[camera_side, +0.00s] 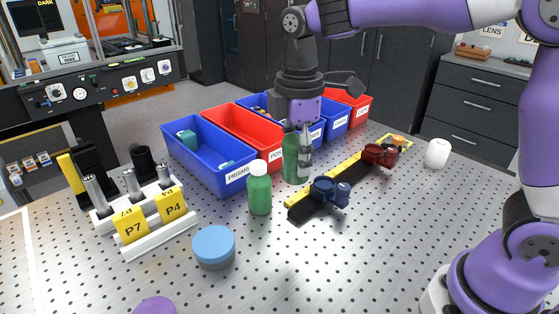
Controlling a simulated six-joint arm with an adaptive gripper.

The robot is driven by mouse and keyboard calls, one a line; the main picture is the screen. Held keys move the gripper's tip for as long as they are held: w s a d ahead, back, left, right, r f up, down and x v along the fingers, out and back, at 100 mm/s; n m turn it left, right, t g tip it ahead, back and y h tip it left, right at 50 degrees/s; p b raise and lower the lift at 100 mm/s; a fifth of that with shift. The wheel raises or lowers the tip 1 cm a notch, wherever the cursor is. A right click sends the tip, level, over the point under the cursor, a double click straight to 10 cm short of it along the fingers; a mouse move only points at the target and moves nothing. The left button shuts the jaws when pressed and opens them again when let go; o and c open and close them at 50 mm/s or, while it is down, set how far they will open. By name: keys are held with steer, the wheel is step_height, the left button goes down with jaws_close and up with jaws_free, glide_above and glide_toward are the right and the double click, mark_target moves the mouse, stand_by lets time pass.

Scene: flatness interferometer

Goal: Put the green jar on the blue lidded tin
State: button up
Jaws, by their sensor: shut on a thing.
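The green jar (290,166) is dark green and upright, in the middle of the view. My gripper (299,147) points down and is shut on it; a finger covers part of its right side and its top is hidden. I cannot tell whether its base touches the table. The blue lidded tin (214,248) is short and round with a light blue lid and a greyish body. It stands on the table at the front, to the left of and nearer than my gripper. Its lid is bare.
A green bottle with a white cap (259,188) stands between the jar and the tin. A rail (298,212) with blue and red mounts lies to the right. Blue and red bins (207,164) line the back; a P7/P4 rack (150,222) stands left.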

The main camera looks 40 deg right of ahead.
steer(key=s+a+r+n, duration=0.1)
steer(key=s+a+n, duration=0.2)
steer(key=a, duration=0.7)
steer(key=s+a+n, duration=0.4)
steer(key=a, duration=0.5)
glide_above(222, 251)
step_height(222, 251, down, 7)
steer(key=shift+r, duration=0.2)
steer(key=shift+f, duration=1.95)
steer(key=shift+f, duration=0.15)
steer(key=o, duration=1.2)
